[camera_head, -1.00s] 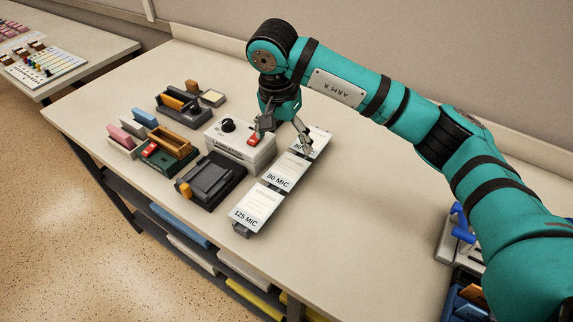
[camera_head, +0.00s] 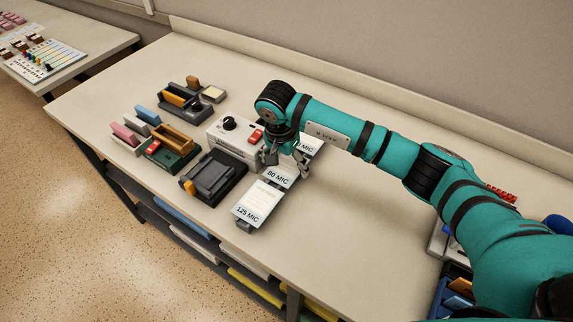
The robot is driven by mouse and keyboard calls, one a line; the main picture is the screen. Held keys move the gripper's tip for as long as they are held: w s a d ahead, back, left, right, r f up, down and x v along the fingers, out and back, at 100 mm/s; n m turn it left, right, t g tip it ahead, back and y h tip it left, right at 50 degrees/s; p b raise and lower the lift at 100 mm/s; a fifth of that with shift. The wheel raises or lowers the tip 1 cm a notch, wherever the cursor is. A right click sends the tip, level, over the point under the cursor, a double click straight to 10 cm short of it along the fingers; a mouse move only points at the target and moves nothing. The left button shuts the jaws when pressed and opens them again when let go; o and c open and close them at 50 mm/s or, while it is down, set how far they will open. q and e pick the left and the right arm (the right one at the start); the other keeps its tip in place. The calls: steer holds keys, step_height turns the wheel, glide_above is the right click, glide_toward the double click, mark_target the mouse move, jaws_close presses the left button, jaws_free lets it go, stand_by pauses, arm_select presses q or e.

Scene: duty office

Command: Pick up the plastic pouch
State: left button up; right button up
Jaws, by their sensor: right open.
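Three pale, flat plastic pouches lie in a slanted row on a dark rack. The front pouch (camera_head: 262,197), marked 125 MIC, is in plain sight. The middle pouch (camera_head: 277,177), whose label looks like 80 or 90 MIC, is partly covered by my right gripper. The far pouch (camera_head: 310,146) shows only its edge and part of a label. My right gripper (camera_head: 287,163) is open and points down over the middle pouch, with its fingers apart. I cannot tell whether it touches the pouch. My left gripper is not in view.
A white box with a black knob and red switch (camera_head: 228,148) stands close left of the gripper. A dark grey machine (camera_head: 213,177) sits left of the rack. Coloured holders (camera_head: 172,140) stand farther left. The table (camera_head: 330,225) is clear to the right of the rack.

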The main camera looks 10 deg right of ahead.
mark_target(288, 165)
steer(key=shift+c, duration=0.3)
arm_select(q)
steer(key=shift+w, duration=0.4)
arm_select(e)
steer(key=c, duration=0.6)
steer(key=shift+r+b, duration=0.35)
steer(key=shift+r, duration=0.15)
step_height(288, 165, up, 2)
steer(key=shift+w+r+b, duration=0.1)
steer(key=shift+b, duration=0.65)
steer(key=s+a+r+b, duration=0.1)
steer(key=s+a+b, duration=0.1)
steer(key=s, duration=0.6)
steer(key=s+a+r+b, duration=0.1)
steer(key=s+a+b, duration=0.1)
steer(key=s, duration=0.6)
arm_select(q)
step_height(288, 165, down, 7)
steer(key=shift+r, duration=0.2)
arm_select(e)
steer(key=d+n, duration=0.3)
steer(key=d, duration=0.1)
steer(key=d+r+n, duration=0.1)
steer(key=d+n, duration=0.2)
steer(key=w+d+r+n+y, duration=0.1)
steer(key=d+n, duration=0.2)
steer(key=d, duration=0.1)
steer(key=shift+w+d+r+t, duration=0.1)
steer(key=shift+d+r+t, duration=0.1)
steer(key=shift+d+t, duration=0.15)
